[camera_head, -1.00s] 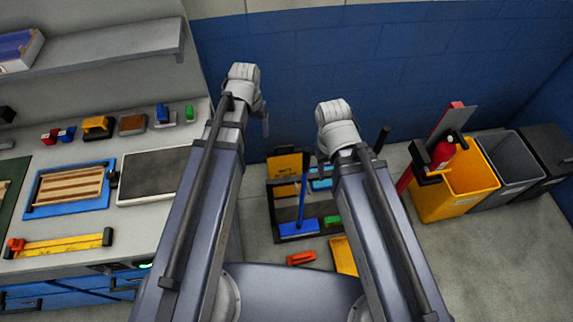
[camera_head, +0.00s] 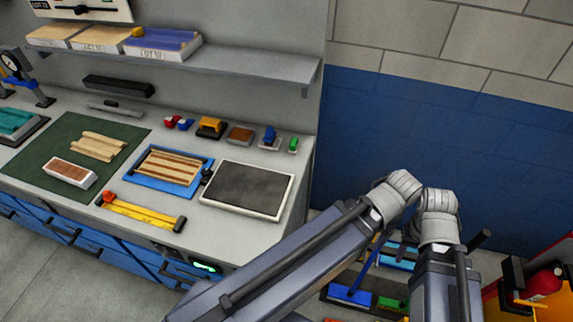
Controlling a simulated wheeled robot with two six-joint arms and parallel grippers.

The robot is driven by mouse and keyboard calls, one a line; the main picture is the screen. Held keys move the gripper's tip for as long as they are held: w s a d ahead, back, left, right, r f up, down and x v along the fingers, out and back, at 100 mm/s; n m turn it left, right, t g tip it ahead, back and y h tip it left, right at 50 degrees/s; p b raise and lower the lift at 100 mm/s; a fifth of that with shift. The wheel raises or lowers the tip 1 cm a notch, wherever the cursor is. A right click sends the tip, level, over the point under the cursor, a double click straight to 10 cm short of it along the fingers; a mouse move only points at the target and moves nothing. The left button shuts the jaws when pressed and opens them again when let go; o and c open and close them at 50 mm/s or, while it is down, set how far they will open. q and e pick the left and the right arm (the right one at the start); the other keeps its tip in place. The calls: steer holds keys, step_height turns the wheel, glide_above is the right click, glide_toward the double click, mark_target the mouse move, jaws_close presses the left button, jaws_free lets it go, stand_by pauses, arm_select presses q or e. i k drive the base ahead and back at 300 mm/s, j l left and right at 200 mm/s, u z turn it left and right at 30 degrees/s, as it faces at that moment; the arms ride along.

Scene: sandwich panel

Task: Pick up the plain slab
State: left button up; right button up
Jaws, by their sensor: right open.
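I cannot tell for sure which piece is the plain slab. A flat dark slab lies in a white-rimmed tray (camera_head: 248,187) at the right end of the bench. On the green mat (camera_head: 45,140) lie a pale grooved wooden piece (camera_head: 97,147) and a white block with a brown top (camera_head: 70,172). Flat pale-topped stacks (camera_head: 102,39) stand on the shelf. My right gripper (camera_head: 439,232) is at the lower right, open, well away from the bench; its fingers hardly show. My left arm crosses from the lower middle to a folded wrist; its gripper is hidden.
A blue tray (camera_head: 183,184) with wooden strips and a yellow bar tool (camera_head: 142,211) lie on the bench. Small blocks and brushes line its back. The shelf (camera_head: 230,66) overhangs. A red extinguisher (camera_head: 543,283) and floor tools stand at right.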

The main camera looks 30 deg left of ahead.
mark_target(81, 177)
steer(key=k, duration=0.5)
steer(key=k+u, duration=0.15)
steer(key=u, duration=2.2)
steer(key=i+l+u, duration=0.1)
steer(key=i+u, duration=0.15)
steer(key=i, duration=0.25)
steer(key=i+j, duration=0.35)
steer(key=j, duration=0.15)
steer(key=i+j, duration=0.35)
steer(key=j, duration=0.2)
steer(key=i+j, duration=0.35)
steer(key=j, duration=0.15)
steer(key=i+j, duration=0.35)
steer(key=j, duration=0.15)
steer(key=i+j, duration=0.35)
steer(key=j, duration=0.2)
steer(key=i+j, duration=0.35)
steer(key=j, duration=0.15)
